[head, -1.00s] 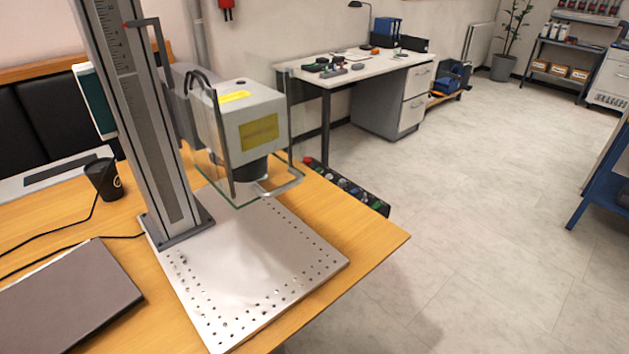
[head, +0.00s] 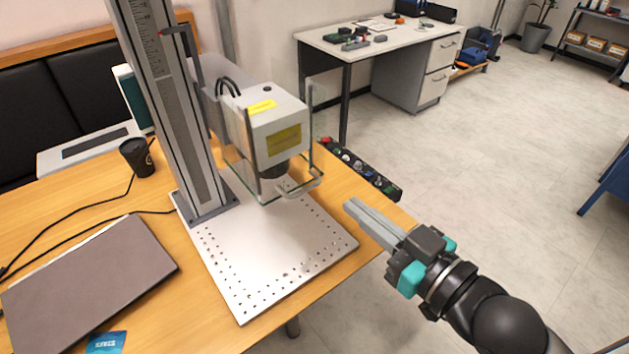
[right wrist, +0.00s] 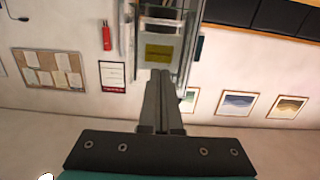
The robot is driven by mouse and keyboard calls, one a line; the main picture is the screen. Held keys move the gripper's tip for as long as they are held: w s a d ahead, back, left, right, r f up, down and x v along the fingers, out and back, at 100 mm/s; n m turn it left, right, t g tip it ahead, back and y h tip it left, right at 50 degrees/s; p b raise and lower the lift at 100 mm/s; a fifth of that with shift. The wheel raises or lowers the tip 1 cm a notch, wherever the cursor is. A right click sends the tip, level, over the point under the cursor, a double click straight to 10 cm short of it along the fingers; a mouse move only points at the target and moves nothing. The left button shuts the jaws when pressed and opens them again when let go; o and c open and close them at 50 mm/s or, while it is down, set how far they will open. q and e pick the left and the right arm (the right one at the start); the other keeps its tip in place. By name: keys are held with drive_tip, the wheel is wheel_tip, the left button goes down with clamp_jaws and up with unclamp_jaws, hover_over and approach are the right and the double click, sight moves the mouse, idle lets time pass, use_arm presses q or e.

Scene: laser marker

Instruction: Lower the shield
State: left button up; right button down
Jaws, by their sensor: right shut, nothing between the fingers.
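The clear shield (head: 243,181) hangs around the laser head (head: 279,130), with its lower edge above the perforated base plate (head: 262,255). A pale U-shaped handle (head: 304,190) sticks out at its lower front. My right gripper (head: 350,206) is to the right of the handle, apart from it, over the table's right edge. Its fingers are shut together and empty. In the right wrist view the shut fingers (right wrist: 166,78) point toward the marker's front with its yellow label (right wrist: 160,52). My left gripper is not in view.
The marker's column (head: 170,110) stands behind the plate. A laptop (head: 90,275) and a black cup (head: 137,157) are on the wooden table to the left. A black control strip (head: 360,170) lies along the table's far right edge. Open floor is to the right.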

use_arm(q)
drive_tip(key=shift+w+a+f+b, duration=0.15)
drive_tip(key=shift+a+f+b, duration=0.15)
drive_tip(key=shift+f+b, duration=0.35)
use_arm(e)
drive_tip(key=w+a+f, duration=0.4)
drive_tip(key=w+a, duration=0.2)
drive_tip(key=w, duration=0.2)
drive_tip(key=shift+w+a+f, duration=0.2)
use_arm(q)
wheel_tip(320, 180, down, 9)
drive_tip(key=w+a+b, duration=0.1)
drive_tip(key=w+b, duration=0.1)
drive_tip(key=b, duration=0.7)
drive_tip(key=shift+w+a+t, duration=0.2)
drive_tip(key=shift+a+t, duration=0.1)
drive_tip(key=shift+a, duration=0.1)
use_arm(e)
wheel_tip(320, 180, down, 18)
drive_tip(key=shift+f, duration=0.25)
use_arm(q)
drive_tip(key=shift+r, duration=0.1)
use_arm(e)
drive_tip(key=shift+r, duration=0.1)
